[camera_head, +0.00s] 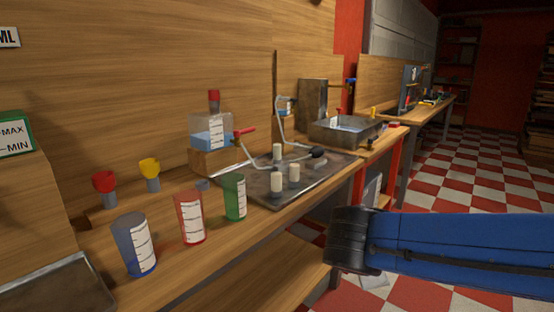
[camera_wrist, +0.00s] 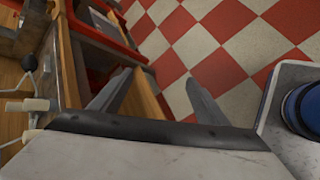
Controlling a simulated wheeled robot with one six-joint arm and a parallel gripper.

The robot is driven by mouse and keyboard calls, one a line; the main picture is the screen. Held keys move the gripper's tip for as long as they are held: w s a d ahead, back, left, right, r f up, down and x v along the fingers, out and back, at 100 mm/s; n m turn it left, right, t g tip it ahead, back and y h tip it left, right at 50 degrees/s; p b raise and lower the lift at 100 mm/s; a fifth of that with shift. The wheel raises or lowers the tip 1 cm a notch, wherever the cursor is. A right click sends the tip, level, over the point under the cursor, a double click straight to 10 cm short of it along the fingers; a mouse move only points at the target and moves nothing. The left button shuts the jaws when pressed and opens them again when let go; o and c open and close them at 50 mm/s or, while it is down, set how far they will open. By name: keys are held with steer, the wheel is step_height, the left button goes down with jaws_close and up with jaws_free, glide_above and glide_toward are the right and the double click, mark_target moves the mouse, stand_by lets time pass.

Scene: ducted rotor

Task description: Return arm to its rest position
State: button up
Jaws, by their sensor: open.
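My arm shows in the head view as a blue link (camera_head: 460,247) with a black joint (camera_head: 350,240), to the right of the workbench and over the aisle. My gripper cannot be made out in the head view. In the wrist view my gripper (camera_wrist: 159,78) has its two grey fingers spread apart. Nothing is held between them. Beyond the fingers are the checkered floor and part of the wooden bench's lower structure.
The wooden bench (camera_head: 215,262) holds blue (camera_head: 134,246), red (camera_head: 189,217) and green (camera_head: 234,197) measuring cups. Behind them are a metal plate with white cylinders (camera_head: 294,172), a clear water tank (camera_head: 211,133) and a metal basin (camera_head: 346,130). The red-and-white floor (camera_head: 480,170) is clear to the right.

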steer(key=s+d+f+m+g+y, duration=0.1)
steer(key=s+d+f+m+y, duration=0.1)
steer(key=s+m, duration=0.4)
steer(key=s+d+f+m+g+y, duration=0.2)
steer(key=s+d+m, duration=0.3)
steer(key=m, duration=0.7)
steer(key=shift+s+f+y, duration=0.4)
steer(key=shift+s+y, duration=0.3)
steer(key=shift+s, duration=0.35)
